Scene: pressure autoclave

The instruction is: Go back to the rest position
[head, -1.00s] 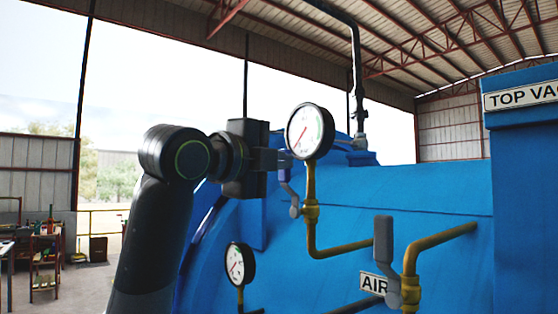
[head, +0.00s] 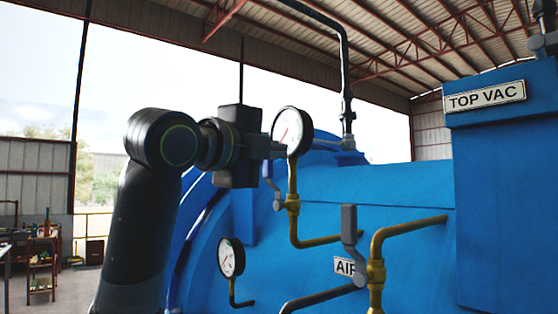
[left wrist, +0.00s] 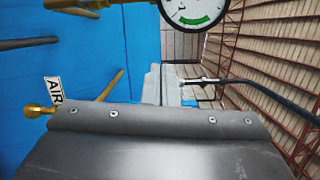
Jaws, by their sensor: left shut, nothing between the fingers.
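My left gripper (head: 272,148) is shut and empty in the head view, its arm coming in from the left. Its fingers point right and overlap the left edge of the upper round gauge (head: 292,131) in the picture; I cannot tell whether they touch it. My right gripper is not in view.
The blue autoclave (head: 385,190) fills the right side, with a TOP VAC sign (head: 485,96). A lower gauge (head: 231,257), a grey valve lever (head: 349,225) and a yellow pipe (head: 410,229) stand out from it. A cart (head: 42,265) is at far left.

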